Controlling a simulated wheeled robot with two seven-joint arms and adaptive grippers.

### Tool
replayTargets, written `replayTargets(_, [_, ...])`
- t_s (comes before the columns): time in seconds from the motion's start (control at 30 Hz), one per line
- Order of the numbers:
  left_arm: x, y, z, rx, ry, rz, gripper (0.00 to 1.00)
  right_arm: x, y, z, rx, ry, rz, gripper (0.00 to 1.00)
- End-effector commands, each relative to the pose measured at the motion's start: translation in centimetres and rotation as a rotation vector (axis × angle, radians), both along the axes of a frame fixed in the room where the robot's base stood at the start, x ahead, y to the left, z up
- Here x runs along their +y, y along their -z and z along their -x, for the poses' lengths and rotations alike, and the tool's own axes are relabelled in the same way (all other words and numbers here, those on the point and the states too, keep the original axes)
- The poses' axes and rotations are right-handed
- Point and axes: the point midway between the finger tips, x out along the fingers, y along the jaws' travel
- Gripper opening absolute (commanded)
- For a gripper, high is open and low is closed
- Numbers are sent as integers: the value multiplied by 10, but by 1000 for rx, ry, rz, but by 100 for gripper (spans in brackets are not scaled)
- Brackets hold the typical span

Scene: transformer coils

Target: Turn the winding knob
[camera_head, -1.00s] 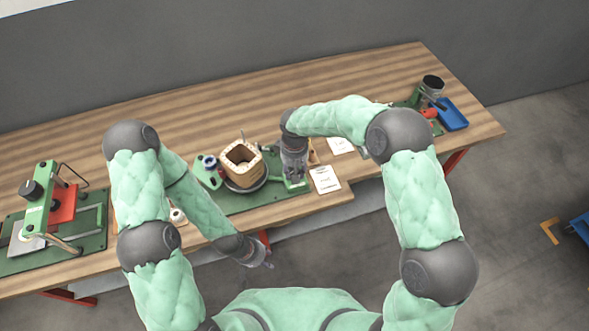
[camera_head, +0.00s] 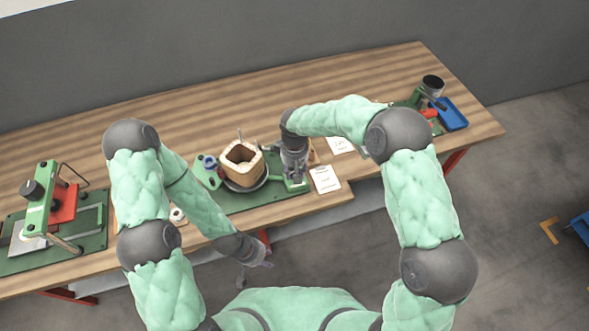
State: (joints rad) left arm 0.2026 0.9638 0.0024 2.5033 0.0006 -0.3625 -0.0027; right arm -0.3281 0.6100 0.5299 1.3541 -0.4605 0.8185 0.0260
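A winding fixture stands on a green base plate (camera_head: 238,203) at the table's front edge. It carries a square, hollow wooden coil former (camera_head: 242,163) on a dark round disc. A small blue-grey round part (camera_head: 209,163) sits on a green bracket left of the former. My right gripper (camera_head: 294,180) points down at the fixture's right end, beside a green block. Any knob there is hidden, and its fingers are too small to read. My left gripper (camera_head: 255,274) is in front of the table, away from the fixture, with its fingers spread and nothing visible between them.
A green press-like device (camera_head: 40,208) with a red part stands at the far left. White cards (camera_head: 325,179) lie right of the fixture. A blue tray (camera_head: 452,114) and a dark cup (camera_head: 432,85) are at the right end. The back of the wooden table (camera_head: 230,115) is clear.

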Motion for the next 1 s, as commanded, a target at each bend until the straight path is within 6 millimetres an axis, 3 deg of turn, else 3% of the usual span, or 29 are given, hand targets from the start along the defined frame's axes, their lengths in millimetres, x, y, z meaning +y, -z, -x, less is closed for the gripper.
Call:
replayTargets(0.73, [0, -1, 0, 0, 0, 0, 40, -1, 3, 3, 9, -15, 4, 6])
replayTargets(0.77, [0, -1, 0, 0, 0, 0, 40, -1, 3, 3, 9, -15, 4, 42])
replayTargets(0.83, [0, -1, 0, 0, 0, 0, 40, -1, 3, 3, 8, -15, 4, 62])
replayTargets(1.0, [0, -1, 0, 0, 0, 0, 40, 0, 2, 2, 5, -14, 2, 63])
